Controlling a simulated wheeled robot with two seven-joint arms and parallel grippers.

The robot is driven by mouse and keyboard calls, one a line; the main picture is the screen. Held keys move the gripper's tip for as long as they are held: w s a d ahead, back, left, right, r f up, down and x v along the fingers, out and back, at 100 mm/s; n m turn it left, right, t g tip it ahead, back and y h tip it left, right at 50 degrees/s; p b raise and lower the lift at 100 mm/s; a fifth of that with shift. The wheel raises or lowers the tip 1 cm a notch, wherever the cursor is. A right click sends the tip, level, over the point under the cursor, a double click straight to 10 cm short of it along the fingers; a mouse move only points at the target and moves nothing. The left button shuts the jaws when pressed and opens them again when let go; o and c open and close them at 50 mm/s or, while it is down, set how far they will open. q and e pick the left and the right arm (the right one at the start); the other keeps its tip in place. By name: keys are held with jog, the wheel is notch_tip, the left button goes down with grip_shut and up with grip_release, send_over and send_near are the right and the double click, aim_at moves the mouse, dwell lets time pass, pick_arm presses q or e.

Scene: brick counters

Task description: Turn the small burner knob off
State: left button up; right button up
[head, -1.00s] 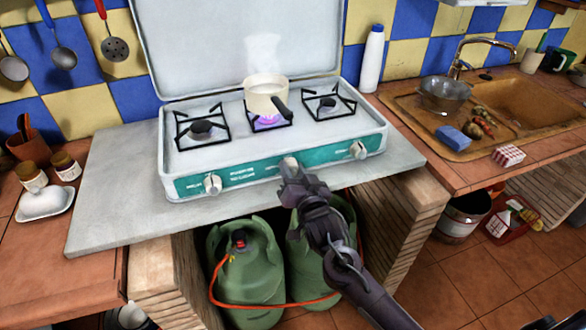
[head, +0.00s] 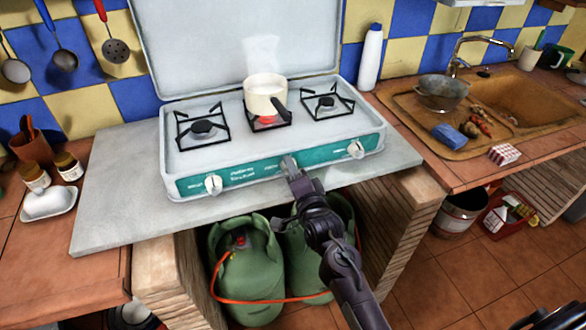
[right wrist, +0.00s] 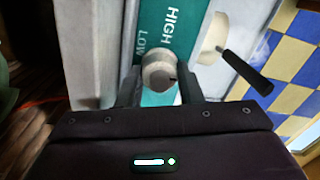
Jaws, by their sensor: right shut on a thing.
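In the right wrist view the middle knob (right wrist: 158,70) sits between the two fingers beside the words LOW and HIGH. The left knob (head: 213,184) and right knob (head: 356,149) are free. A cream pot (head: 264,96) with a dark handle stands on the middle burner (head: 268,122), which shows a red glow and no blue flame. The side burners show no flame. My left gripper is not in view.
Two green gas bottles (head: 250,275) with an orange hose stand under the slab (head: 110,190). A white bottle (head: 371,60) stands behind the stove's right side. The sink (head: 535,95) is at the right, with a metal bowl (head: 440,92) at its left.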

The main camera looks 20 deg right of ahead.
jog(key=shift+m, duration=0.5)
jog(key=o, duration=0.9)
jog(key=shift+o, duration=0.4)
jog(key=shift+f, duration=0.15)
jog(key=shift+s, duration=0.1)
